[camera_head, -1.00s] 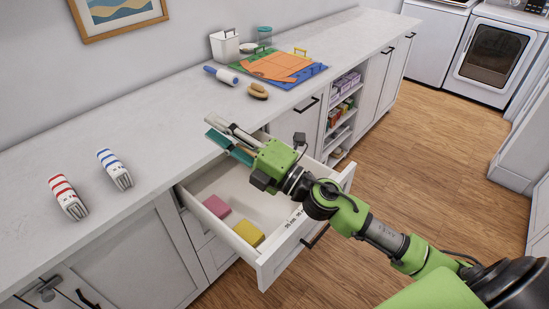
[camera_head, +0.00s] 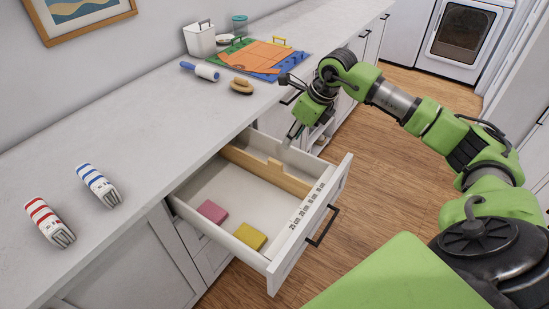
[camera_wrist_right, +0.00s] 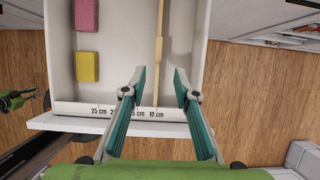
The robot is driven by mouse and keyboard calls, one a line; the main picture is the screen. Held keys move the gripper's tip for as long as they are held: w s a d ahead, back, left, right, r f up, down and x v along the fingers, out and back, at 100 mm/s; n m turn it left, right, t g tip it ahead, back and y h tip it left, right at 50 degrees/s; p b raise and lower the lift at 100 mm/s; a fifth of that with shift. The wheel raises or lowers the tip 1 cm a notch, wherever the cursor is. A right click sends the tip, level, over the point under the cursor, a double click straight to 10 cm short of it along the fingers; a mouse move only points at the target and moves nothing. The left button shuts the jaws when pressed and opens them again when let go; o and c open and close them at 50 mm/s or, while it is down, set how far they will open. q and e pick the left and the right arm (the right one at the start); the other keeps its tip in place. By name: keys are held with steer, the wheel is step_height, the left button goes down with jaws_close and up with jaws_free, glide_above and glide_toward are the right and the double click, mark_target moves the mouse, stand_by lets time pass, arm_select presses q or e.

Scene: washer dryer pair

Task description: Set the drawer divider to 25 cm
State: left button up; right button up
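The drawer (camera_head: 183,207) stands open below the counter. A pale wooden divider (camera_head: 265,169) stands across it, toward the far side. In the right wrist view, the divider (camera_wrist_right: 159,52) runs down to the front wall at the 10 cm mark of the scale (camera_wrist_right: 127,111), which reads from 25 cm to 10 cm.
A pink block (camera_head: 212,211) and a yellow block (camera_head: 249,236) lie in the drawer's near part. The drawer floor between them and the divider is clear. The counter (camera_head: 120,150) holds striped rolled items, a brush and a rolling pin.

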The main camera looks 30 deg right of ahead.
mark_target(276, 161)
steer(key=p+x, duration=0.2)
steer(key=x, duration=1.1)
steer(key=shift+w+a+p, duration=0.1)
steer(key=shift+a+p, duration=0.1)
steer(key=shift+p, duration=0.1)
jaws_close()
